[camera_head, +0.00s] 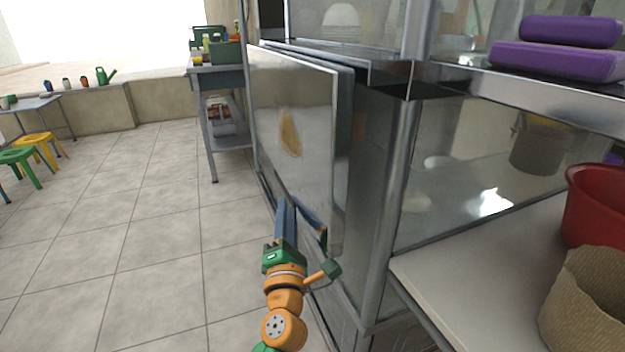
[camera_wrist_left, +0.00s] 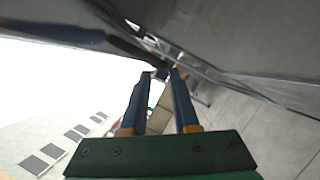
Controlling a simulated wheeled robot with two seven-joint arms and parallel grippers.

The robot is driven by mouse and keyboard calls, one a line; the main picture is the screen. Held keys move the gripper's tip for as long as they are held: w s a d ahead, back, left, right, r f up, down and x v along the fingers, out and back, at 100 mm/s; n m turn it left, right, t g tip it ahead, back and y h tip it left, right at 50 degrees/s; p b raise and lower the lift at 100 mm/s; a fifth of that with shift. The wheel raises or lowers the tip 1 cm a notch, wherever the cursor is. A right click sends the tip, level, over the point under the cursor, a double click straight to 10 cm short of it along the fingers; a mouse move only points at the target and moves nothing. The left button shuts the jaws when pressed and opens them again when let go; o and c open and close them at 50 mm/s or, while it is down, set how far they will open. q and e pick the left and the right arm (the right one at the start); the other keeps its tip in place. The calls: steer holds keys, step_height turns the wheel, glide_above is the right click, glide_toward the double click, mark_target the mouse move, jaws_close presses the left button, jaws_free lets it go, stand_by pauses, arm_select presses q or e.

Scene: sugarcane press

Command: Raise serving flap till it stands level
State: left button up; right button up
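The serving flap (camera_head: 292,105) is a shiny metal panel with a tan smudge on its face. In the head view it hangs down steeply along the side of the metal stall, its lower edge slanting toward me. My left gripper (camera_head: 298,203) is at the flap's lower edge, with its two blue fingers apart and pointing up and away. In the left wrist view the fingers (camera_wrist_left: 160,76) also stand apart, with nothing clearly held between them. I cannot tell whether either finger touches the flap. My right gripper is not in view.
The stall's metal post (camera_head: 398,190) stands right of the flap. A counter (camera_head: 470,275) at the right holds a red bucket (camera_head: 597,210) and a woven basket (camera_head: 585,310). A shelf table (camera_head: 228,142) stands beyond the flap. Tiled floor (camera_head: 150,230) lies open at left.

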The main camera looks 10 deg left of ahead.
mark_target(286, 191)
arm_select(q)
steer(key=x, duration=0.2)
steer(key=b+x, duration=0.1)
steer(key=x, duration=0.1)
steer(key=f+b+x, duration=0.1)
steer(key=x, duration=0.1)
steer(key=shift+w+a, duration=0.15)
steer(key=shift+a, duration=0.05)
steer(key=shift+w+a+r, duration=0.2)
steer(key=shift+w+r, duration=0.05)
steer(key=shift+w, duration=0.4)
jaws_close()
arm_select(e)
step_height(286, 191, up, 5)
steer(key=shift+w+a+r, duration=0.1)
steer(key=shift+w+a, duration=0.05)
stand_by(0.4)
